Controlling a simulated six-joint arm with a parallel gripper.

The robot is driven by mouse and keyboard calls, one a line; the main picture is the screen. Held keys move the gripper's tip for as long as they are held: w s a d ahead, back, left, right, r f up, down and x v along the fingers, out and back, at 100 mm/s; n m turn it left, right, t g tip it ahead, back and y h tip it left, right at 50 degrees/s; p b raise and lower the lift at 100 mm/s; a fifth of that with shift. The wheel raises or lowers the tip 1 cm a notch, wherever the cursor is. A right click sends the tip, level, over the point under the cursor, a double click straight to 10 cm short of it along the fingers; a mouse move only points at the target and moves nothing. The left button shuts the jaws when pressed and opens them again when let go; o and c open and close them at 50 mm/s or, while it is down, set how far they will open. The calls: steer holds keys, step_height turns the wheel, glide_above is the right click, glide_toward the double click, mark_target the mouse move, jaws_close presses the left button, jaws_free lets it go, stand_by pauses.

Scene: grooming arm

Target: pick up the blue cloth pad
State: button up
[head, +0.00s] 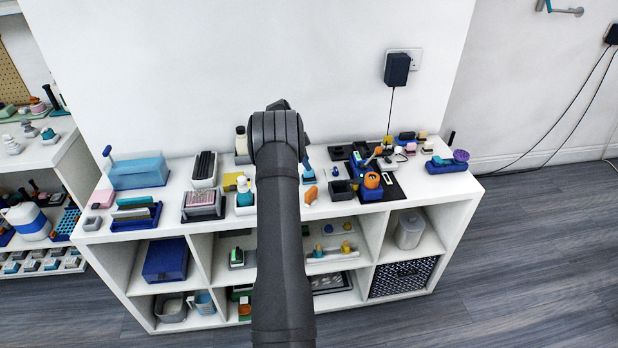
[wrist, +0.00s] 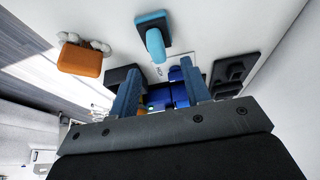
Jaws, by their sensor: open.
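In the wrist view my gripper (wrist: 160,68) is open, its two blue-grey fingers apart. Beyond and between the fingers lies a dark blue object (wrist: 165,97), partly hidden by them and the gripper body. I cannot tell whether it is the blue cloth pad or whether a finger touches it. In the head view my arm covers the middle of the white shelf top, and the gripper cannot be made out there. No cloth pad can be picked out for certain in the head view.
In the wrist view an orange block (wrist: 80,60) with white knobs, a teal-handled tool (wrist: 154,40) and a dark tray (wrist: 234,73) surround the fingers. The head view shows a crowded white shelf (head: 460,187), with a blue holder (head: 372,192) right of my arm and a wall behind.

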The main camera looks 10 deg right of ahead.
steer(key=x, duration=0.5)
steer(key=shift+a+f, duration=0.15)
steer(key=shift+a, duration=0.05)
jaws_close()
step_height(320, 180, up, 4)
steer(key=shift+r, duration=0.2)
steer(key=s+d+r, duration=0.6)
steer(key=s+d, duration=0.2)
steer(key=shift+d+r, duration=0.3)
steer(key=shift+r, duration=0.05)
